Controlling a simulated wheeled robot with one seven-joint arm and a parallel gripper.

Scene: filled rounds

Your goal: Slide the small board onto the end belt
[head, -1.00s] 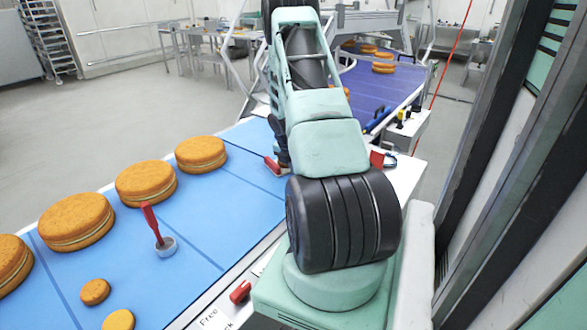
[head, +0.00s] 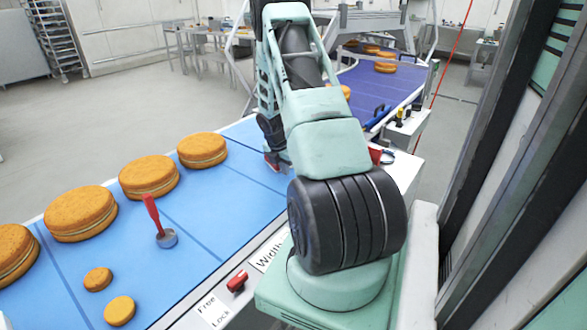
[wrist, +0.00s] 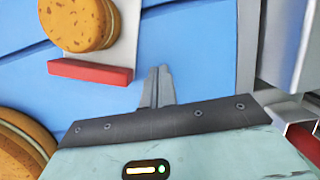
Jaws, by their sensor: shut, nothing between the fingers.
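In the wrist view a pale grey board (wrist: 126,48) lies on the blue belt, with a red bar (wrist: 90,71) along its near edge and a small filled round (wrist: 80,22) on it. My gripper (wrist: 160,76) is shut and empty, its fingertips just right of the red bar, apart from it in the picture. In the head view my arm hides the board and most of the gripper; a bit of red (head: 270,164) shows beside my wrist on the blue belt (head: 215,215). A purple belt (head: 372,88) runs on beyond the arm.
Large filled rounds (head: 149,176) line the far side of the blue belt. Small rounds (head: 119,310) and a red-handled tool (head: 160,225) are nearer. A red knob (head: 237,281) sits by the belt's near edge. A dark-framed wall (head: 510,130) closes the right side.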

